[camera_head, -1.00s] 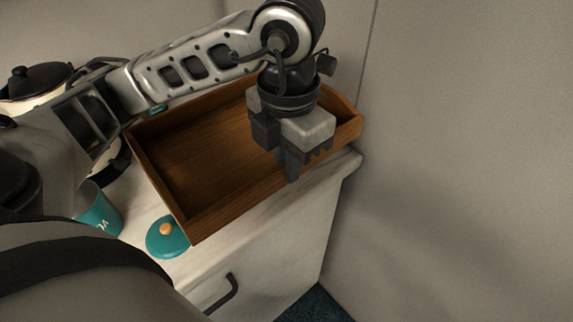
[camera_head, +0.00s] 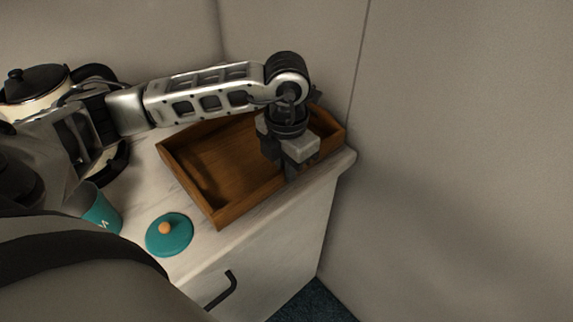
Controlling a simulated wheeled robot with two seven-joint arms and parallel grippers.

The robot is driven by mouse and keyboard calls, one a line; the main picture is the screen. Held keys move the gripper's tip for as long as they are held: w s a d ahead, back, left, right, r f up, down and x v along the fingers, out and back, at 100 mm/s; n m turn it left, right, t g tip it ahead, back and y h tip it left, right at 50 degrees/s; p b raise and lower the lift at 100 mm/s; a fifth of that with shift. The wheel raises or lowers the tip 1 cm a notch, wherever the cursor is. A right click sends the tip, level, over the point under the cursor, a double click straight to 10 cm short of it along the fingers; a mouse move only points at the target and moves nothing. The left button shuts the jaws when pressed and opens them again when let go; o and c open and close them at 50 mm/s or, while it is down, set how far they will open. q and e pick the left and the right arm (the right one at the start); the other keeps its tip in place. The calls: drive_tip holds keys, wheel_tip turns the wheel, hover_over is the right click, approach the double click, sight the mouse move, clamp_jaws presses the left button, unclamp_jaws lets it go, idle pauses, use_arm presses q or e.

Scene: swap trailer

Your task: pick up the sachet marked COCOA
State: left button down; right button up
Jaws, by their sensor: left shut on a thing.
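No sachet and no COCOA marking can be seen in this view. My left gripper (camera_head: 291,174) points down at the front wall of a wooden tray (camera_head: 248,203), towards its right end. It is shut on that wall, with one finger showing on the outer side. The tray's visible floor looks empty, but my gripper and arm hide part of its right and back. I cannot tell whether the tray rests flat on the counter or is slightly above it. My right gripper is not in view.
The pale counter (camera_head: 262,222) ends at a wall on the right. A teal lid with an orange knob (camera_head: 170,235) lies left of the tray. A teal canister (camera_head: 101,213), partly hidden, and a cream pot with a black lid (camera_head: 36,84) stand further left.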

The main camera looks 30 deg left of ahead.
use_arm(q)
drive_tip(key=shift+f, duration=0.2)
drive_tip(key=c, duration=1.5)
unclamp_jaws()
drive_tip(key=shift+r, duration=0.2)
